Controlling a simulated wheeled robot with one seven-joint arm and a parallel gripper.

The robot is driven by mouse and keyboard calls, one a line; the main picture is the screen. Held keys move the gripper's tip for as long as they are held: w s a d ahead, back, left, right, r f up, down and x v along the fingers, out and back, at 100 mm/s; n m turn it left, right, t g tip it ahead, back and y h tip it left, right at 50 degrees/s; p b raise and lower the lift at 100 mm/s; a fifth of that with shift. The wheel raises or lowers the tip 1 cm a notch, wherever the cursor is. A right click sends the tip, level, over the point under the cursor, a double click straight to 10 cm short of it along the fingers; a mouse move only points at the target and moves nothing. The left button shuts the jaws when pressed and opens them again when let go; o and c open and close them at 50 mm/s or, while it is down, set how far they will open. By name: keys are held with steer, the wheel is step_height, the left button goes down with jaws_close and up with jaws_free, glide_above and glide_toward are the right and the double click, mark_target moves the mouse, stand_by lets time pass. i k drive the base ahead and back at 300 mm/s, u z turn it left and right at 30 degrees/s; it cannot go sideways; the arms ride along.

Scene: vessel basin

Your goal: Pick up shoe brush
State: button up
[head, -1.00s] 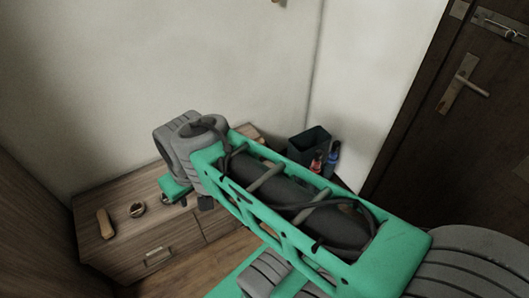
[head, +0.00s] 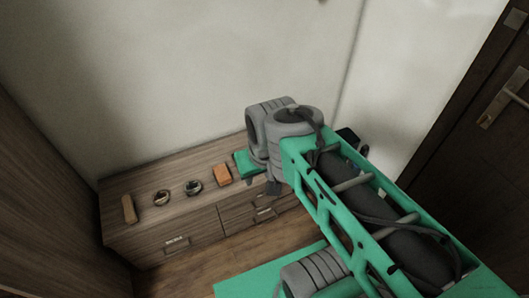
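A long tan block with rounded ends (head: 129,209), which looks like the shoe brush, lies at the left end of the low wooden cabinet top (head: 150,184). It is in full view, and nothing touches it. My gripper (head: 246,165) is over the right part of the cabinet, well to the right of the block. My wrist and arm hide most of the gripper, and its fingers cannot be made out.
Two small round tins (head: 162,198) (head: 193,187) and an orange block (head: 222,174) stand in a row between the tan block and my gripper. A dark container (head: 347,136) is partly hidden behind my arm. Walls close off the back and left.

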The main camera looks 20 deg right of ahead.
mark_target(131, 216)
steer(key=u, duration=0.65)
steer(key=i, duration=0.75)
steer(key=u, duration=2.75)
